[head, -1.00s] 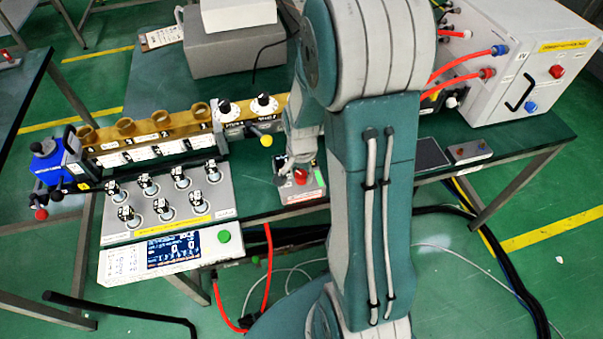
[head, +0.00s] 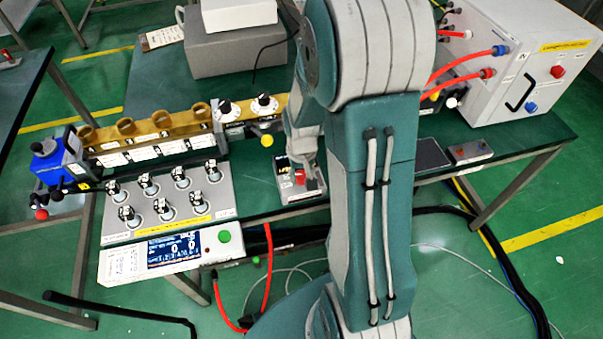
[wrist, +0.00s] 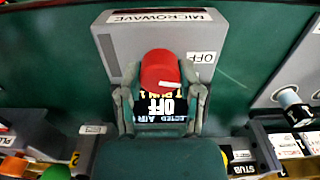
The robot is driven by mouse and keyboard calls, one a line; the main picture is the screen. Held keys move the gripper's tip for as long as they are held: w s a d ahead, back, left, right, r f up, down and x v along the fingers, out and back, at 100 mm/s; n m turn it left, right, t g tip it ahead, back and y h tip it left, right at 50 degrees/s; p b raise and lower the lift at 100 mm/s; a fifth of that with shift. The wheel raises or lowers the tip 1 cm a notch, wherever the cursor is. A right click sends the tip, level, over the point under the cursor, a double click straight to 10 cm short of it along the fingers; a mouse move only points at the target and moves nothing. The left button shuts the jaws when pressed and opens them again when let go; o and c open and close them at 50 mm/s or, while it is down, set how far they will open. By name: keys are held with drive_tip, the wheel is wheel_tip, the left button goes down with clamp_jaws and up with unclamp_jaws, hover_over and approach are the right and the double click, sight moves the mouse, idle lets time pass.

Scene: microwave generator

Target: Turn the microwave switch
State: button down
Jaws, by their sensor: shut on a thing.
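The microwave switch is a grey box (wrist: 130,42) labelled MICROWAVE, with a red round knob (wrist: 163,72) on it. A white line on the knob points towards the right side, and an OFF label (wrist: 202,57) sits to the right on the box. My gripper (wrist: 162,92) is shut on the red knob, with one finger on each side. In the head view the box (head: 312,190) stands near the bench's front edge, with the knob (head: 299,178) partly hidden by my gripper.
A control panel (head: 170,215) with several knobs and a display (head: 174,250) is to the left. A brass-coloured rail with rings (head: 160,132) runs behind it. A white cabinet (head: 525,65) with red hoses stands at the right. Bare green bench lies behind the switch.

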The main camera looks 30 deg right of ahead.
sight(301, 174)
drive_tip(key=shift+f+n, duration=0.1)
drive_tip(key=shift+n, duration=1.1)
drive_tip(key=shift+s, duration=0.1)
drive_tip(key=shift+c, duration=1.3)
unclamp_jaws()
drive_tip(key=shift+r, duration=0.45)
wheel_tip(301, 174, up, 11)
